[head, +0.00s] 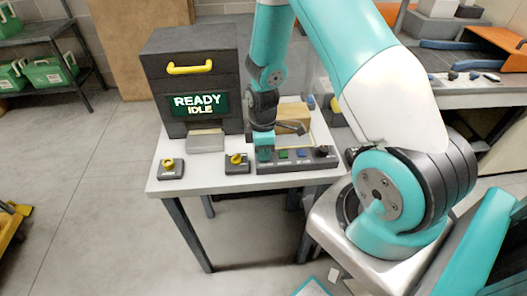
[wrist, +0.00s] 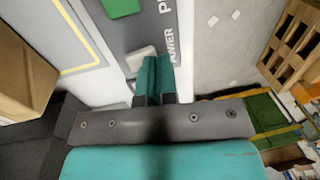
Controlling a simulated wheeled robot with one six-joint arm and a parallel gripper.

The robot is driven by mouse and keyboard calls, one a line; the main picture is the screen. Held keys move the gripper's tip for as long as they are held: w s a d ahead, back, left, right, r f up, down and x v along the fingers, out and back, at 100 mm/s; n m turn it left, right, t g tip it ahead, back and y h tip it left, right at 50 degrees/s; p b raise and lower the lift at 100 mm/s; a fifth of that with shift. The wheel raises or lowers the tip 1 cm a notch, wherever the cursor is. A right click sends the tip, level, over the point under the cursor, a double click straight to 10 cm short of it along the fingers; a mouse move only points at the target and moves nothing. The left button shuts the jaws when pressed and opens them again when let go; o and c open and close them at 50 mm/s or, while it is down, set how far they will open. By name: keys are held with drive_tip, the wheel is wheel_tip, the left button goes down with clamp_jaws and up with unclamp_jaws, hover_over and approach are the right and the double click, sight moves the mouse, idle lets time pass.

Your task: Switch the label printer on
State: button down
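A dark box-shaped machine (head: 195,75), which looks like the label printer, stands on the table with a yellow handle and a lit screen (head: 200,105) reading "READY IDLE". A grey control strip (head: 296,165) lies at the table's front right, with green and blue buttons and a dark knob. In the wrist view a light grey switch (wrist: 140,58) sits on the strip beside the word "POWER". My gripper (wrist: 157,62) is shut and empty, its teal fingertips right beside the switch; whether they touch it is unclear. In the head view my gripper (head: 264,154) is over the strip's left end.
Two small units with yellow knobs, one at left (head: 170,166) and one nearer the strip (head: 236,160), stand along the table's front edge. A cardboard box (head: 293,117) is behind the strip. A shelf with green crates (head: 47,74) is at far left. The floor in front is clear.

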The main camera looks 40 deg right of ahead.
drive_tip(key=shift+s+a+f, duration=0.2)
drive_tip(key=shift+s+f, duration=0.2)
drive_tip(key=shift+f, duration=0.2)
drive_tip(key=shift+w+d+r, duration=0.15)
drive_tip(key=shift+w+d, duration=0.2)
drive_tip(key=shift+w, duration=0.25)
drive_tip(key=shift+r+p, duration=0.2)
drive_tip(key=shift+p, duration=0.1)
drive_tip(key=r+p, duration=0.2)
drive_tip(key=r, duration=0.1)
drive_tip(key=r+p, duration=0.1)
drive_tip(key=shift+s+a+r+p, duration=0.2)
drive_tip(key=shift+a+p, duration=0.05)
drive_tip(key=shift+p, duration=0.15)
wheel_tip(320, 180, up, 10)
drive_tip(key=s+a+b, duration=0.1)
drive_tip(key=b, duration=0.1)
drive_tip(key=shift+s, duration=0.35)
drive_tip(key=s+a+r+m+t+y+b, duration=0.1)
drive_tip(key=s+a+r+m+y+b, duration=0.1)
drive_tip(key=s+a+r, duration=1.3)
drive_tip(key=a+m+y, duration=0.1)
drive_tip(key=a+m, duration=0.1)
drive_tip(key=a, duration=0.1)
drive_tip(key=shift+s+a+b, duration=0.15)
drive_tip(key=shift+a+b, duration=0.15)
drive_tip(key=shift+b, duration=0.05)
